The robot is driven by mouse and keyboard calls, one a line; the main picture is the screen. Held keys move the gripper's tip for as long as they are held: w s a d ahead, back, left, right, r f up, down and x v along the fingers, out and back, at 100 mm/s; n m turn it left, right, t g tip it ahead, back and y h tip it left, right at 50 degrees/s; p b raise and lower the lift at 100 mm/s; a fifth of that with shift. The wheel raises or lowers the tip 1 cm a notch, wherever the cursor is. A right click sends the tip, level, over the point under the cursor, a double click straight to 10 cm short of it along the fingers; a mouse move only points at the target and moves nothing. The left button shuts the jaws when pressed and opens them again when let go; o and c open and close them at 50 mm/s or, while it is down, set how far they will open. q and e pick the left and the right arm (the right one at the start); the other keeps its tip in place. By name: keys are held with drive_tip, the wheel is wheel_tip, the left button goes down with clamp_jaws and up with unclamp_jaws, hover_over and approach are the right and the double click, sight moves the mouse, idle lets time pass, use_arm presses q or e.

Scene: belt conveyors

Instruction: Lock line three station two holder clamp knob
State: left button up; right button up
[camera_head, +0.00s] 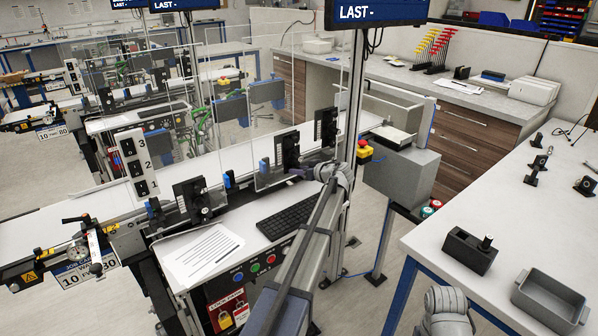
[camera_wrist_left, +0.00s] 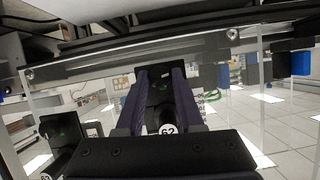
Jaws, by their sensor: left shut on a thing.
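My left gripper (camera_head: 300,172) reaches from the lower middle to a black holder (camera_head: 286,150) on the conveyor behind a clear panel. In the left wrist view its two dark fingers (camera_wrist_left: 160,82) are closed around a black clamp knob (camera_wrist_left: 168,128) with a round white label, which seems to read S2. The lock state of the knob cannot be told. A second black holder (camera_head: 194,200) stands to the left in the head view. My right gripper is not in view.
A keyboard (camera_head: 289,217) and a paper sheet (camera_head: 203,255) lie on the shelf in front of the belt. A post and a grey box (camera_head: 401,172) stand to the right. The right table holds a black block (camera_head: 469,251) and a grey tray (camera_head: 550,299).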

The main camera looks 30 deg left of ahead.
use_arm(q)
clamp_jaws()
drive_tip(key=m+g+y+b, duration=0.1)
drive_tip(key=m+b, duration=0.1)
drive_tip(key=m, duration=0.1)
drive_tip(key=m+g+y+b, duration=0.2)
drive_tip(key=m+b, duration=0.1)
drive_tip(key=m, duration=0.1)
drive_tip(key=f+m+g+y+b, duration=0.1)
drive_tip(key=m+b, duration=0.2)
drive_tip(key=m, duration=0.1)
drive_tip(key=shift+w+d+g+y, duration=0.15)
drive_tip(key=shift+w+g+y, duration=0.15)
drive_tip(key=shift+w, duration=0.1)
drive_tip(key=m+y+b, duration=0.1)
drive_tip(key=m+b, duration=0.1)
drive_tip(key=m, duration=0.1)
drive_tip(key=shift+m+y+b, duration=0.4)
drive_tip(key=shift+m+b, duration=0.35)
drive_tip(key=shift+m, duration=0.05)
